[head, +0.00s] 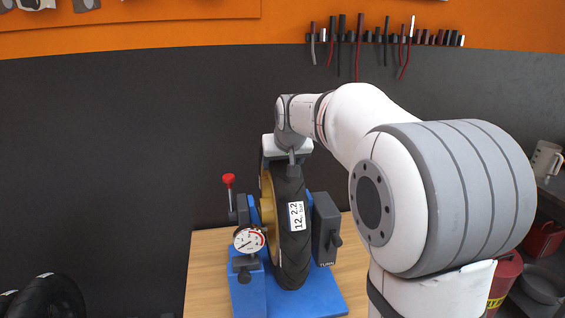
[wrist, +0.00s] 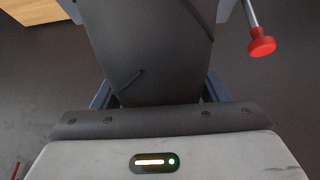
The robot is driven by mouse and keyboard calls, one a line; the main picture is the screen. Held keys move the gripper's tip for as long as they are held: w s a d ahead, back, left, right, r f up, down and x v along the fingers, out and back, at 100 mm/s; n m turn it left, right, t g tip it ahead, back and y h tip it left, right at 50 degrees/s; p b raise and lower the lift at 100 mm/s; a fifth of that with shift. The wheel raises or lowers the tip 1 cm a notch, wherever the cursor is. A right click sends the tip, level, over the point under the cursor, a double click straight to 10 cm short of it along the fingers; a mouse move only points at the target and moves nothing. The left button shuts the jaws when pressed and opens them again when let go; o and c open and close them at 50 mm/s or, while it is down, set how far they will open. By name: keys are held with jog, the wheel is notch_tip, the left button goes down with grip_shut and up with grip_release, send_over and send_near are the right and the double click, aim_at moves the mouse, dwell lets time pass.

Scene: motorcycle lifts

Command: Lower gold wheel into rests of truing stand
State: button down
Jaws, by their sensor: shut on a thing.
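My gripper (head: 288,160) is above the wheel, shut on the top of the tyre. In the wrist view the tyre tread (wrist: 155,45) fills the middle, in front of the gripper body (wrist: 160,122). The axle ends and the rests are hidden or too small, so I cannot tell whether the axle touches the rests.
A dial gauge (head: 249,239) and a red-knobbed lever (head: 229,181) stand left of the wheel; the red knob (wrist: 262,43) also shows in the wrist view. A dark crank unit (head: 326,230) is close on the right. The wooden bench (head: 205,265) has bare room at left.

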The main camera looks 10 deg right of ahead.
jog(key=shift+r, duration=0.2)
jog(key=c, duration=0.6)
grip_release()
jog(key=o, duration=0.4)
jog(key=shift+f, duration=0.2)
jog(key=shift+o, duration=0.2)
jog(key=shift+s+f, duration=0.15)
jog(key=shift+f, duration=0.3)
jog(key=shift+s+r, duration=0.2)
jog(key=shift+r, duration=0.35)
jog(key=v, duration=0.7)
jog(key=shift+r, duration=0.1)
jog(key=s+f+g, duration=0.2)
jog(key=s+f, duration=0.7)
jog(key=s, duration=0.5)
jog(key=s+f+g, duration=0.2)
jog(key=s+f, duration=0.8)
jog(key=s, duration=0.5)
jog(key=shift+d+g, duration=0.35)
jog(key=shift+g, duration=0.05)
